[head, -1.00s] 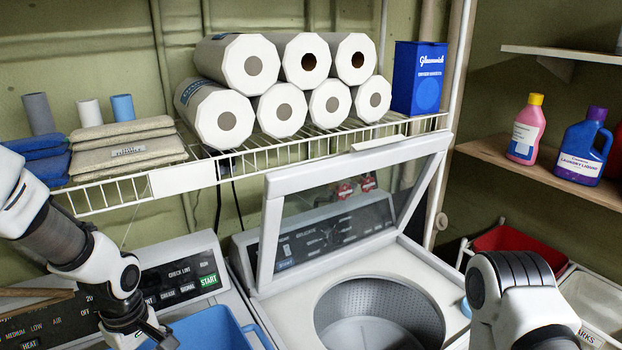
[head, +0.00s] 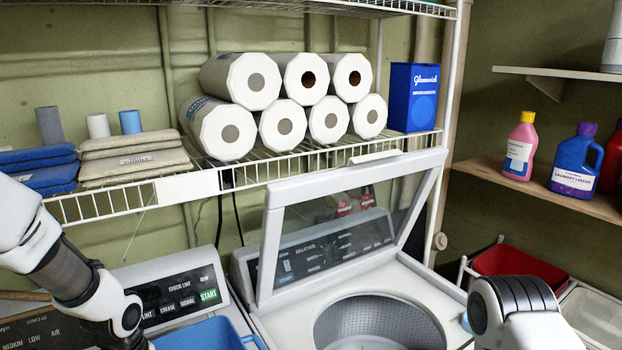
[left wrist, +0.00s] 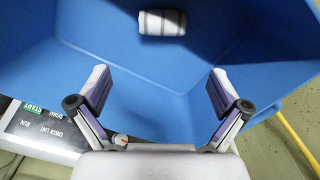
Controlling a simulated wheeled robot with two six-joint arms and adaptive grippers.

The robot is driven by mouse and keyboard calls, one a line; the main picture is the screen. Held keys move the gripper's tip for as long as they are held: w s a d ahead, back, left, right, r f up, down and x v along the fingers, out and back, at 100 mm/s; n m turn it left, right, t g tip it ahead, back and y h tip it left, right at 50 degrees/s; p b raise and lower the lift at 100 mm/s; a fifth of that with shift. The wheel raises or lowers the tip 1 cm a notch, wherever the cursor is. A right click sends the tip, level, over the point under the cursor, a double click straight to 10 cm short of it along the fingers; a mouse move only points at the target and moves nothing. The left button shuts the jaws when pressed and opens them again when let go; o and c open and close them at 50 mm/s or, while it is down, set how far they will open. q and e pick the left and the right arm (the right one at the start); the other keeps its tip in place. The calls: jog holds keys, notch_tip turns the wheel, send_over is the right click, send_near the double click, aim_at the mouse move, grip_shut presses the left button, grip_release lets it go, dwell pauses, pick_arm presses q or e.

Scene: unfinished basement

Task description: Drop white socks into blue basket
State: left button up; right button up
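The blue basket (head: 205,335) shows at the bottom of the head view, in front of the control panel at left; only its upper edge is in frame. In the left wrist view its blue inside (left wrist: 120,85) fills most of the picture. A white rolled bundle with grey stripes, seemingly socks (left wrist: 162,22), lies inside against the blue surface. My left gripper (left wrist: 160,85) is open over the basket with nothing between its fingers; the bundle is beyond the fingertips. My right arm is at the lower right of the head view, its gripper out of frame.
The washer (head: 390,290) stands with its lid (head: 340,225) raised, right of the basket. A wire shelf (head: 110,202) above holds paper towel rolls (head: 240,80), folded cloths (head: 135,155) and small upright rolls. Detergent bottles (head: 575,160) stand on the right shelf. A red bin (head: 520,270) is below them.

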pick_arm(q)
notch_tip(320, 180, up, 12)
dwell(0.4)
